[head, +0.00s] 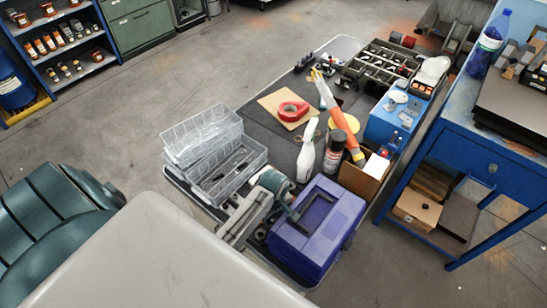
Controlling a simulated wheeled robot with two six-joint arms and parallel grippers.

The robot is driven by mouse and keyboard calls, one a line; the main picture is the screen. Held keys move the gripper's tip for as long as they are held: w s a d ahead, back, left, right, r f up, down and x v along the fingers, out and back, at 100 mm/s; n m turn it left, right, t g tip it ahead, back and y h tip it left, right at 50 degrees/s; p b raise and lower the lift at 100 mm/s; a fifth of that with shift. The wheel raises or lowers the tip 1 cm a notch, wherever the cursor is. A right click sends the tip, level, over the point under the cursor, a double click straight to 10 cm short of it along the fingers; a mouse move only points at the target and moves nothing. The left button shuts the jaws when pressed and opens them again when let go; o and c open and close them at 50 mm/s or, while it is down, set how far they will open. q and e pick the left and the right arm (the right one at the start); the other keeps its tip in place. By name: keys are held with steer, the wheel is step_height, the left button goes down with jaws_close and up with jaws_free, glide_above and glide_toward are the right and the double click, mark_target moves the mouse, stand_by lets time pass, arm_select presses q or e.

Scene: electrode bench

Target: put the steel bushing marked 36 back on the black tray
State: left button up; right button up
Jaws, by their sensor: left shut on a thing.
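The grey metal jaws of my left gripper (257,204) show low in the middle of the head view, over the near end of the cart. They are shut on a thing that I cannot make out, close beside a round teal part. I cannot pick out the steel bushing or its number 36; the jaws and nearby things may hide it. The cart's dark, light-rimmed top (272,88) is the only broad black tray-like surface that I see. My right gripper is not in view.
Clear plastic bins (202,133) stand left of the jaws, and a purple toolbox (318,228) stands right. A white bottle (307,152), a dark spray can (334,152) and red tape (293,110) are farther back. A blue bench (472,150) is at right.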

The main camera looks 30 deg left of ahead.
arm_select(q)
steer(key=shift+f, duration=0.4)
steer(key=o, duration=0.9)
steer(key=shift+o, duration=0.9)
step_height(320, 180, up, 11)
steer(key=b, duration=0.2)
steer(key=shift+b, duration=0.4)
steer(key=shift+f, duration=0.2)
